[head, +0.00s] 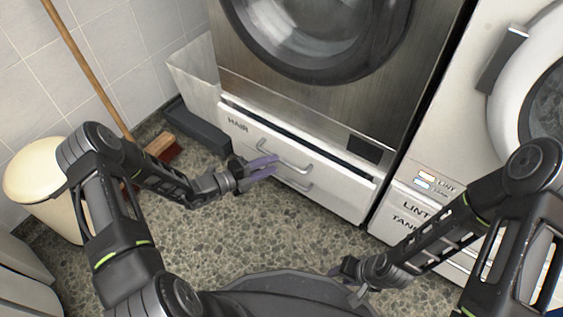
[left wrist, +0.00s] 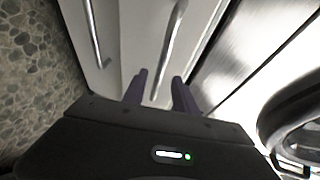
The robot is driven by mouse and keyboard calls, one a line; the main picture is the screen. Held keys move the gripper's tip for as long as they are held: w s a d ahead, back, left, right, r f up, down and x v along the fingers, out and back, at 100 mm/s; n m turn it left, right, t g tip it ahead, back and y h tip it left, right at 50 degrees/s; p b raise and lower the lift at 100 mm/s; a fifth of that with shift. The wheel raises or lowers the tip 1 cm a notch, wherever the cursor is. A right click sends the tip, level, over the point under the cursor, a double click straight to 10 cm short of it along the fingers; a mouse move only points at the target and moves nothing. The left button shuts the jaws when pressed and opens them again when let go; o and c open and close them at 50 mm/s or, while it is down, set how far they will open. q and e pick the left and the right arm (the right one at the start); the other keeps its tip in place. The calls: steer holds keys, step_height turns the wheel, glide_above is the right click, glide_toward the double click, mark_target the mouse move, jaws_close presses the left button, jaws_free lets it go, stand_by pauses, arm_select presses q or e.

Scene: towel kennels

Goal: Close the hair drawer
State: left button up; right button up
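The hair drawer (head: 338,197) is a white drawer front labelled HAIR under a steel front-loading machine. It stands a little way out, with a dark gap along its top edge. It has an upper bar handle (head: 279,157) and a lower bar handle (head: 292,180). My left gripper (head: 275,166) is at the left part of the drawer front, its purple fingers apart near the upper handle. In the left wrist view the fingers (left wrist: 160,88) point at the drawer front (left wrist: 130,40), with the upper handle between or just beyond them; contact is unclear. My right gripper (head: 352,280) is low over the floor, its fingers mostly hidden.
A cream bin (head: 38,180) and a broom with a wooden handle (head: 85,62) stand at the left. A grey tray (head: 198,125) lies left of the machine. A white machine with a LINT TANK drawer (head: 410,210) stands at the right. Pebbled floor (head: 240,235) lies before the drawer.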

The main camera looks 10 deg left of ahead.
mark_target(282, 160)
arm_select(q)
steer(key=shift+b+x, duration=0.65)
steer(key=shift+x, duration=1.7)
steer(key=shift+c, duration=0.2)
jaws_close()
